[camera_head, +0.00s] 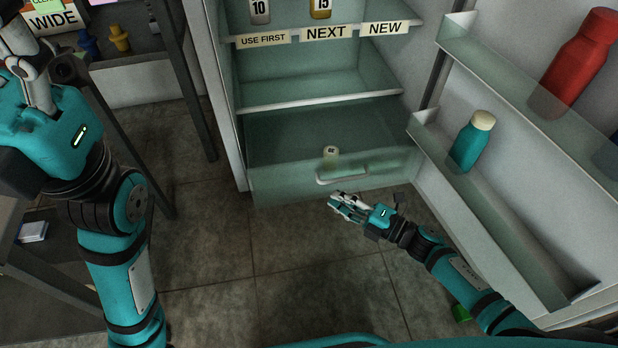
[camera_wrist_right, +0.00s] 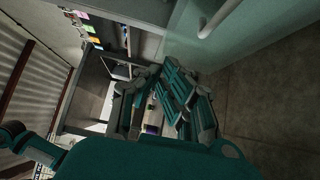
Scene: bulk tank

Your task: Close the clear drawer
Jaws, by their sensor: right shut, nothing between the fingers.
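The clear drawer (camera_head: 285,183) is at the bottom of the open fridge, its see-through greenish front standing out a little past the fridge's edge. A white bar handle (camera_head: 340,176) runs across its front and also shows in the right wrist view (camera_wrist_right: 218,18). A small pale-lidded jar (camera_head: 331,152) shows at the drawer. My right gripper (camera_head: 345,207) is shut and empty, in front of and just below the handle, apparently apart from it. It also shows in the right wrist view (camera_wrist_right: 180,100). My left gripper (camera_head: 35,85) is at the upper left, partly cut off, its jaws unclear.
The fridge door stands open at the right, with a teal bottle (camera_head: 470,143) and a red bottle (camera_head: 580,60) on its shelves. Shelf labels read USE FIRST, NEXT and NEW. A dark-legged rack (camera_head: 185,85) stands at the left. The tiled floor (camera_head: 290,270) before the drawer is mostly clear.

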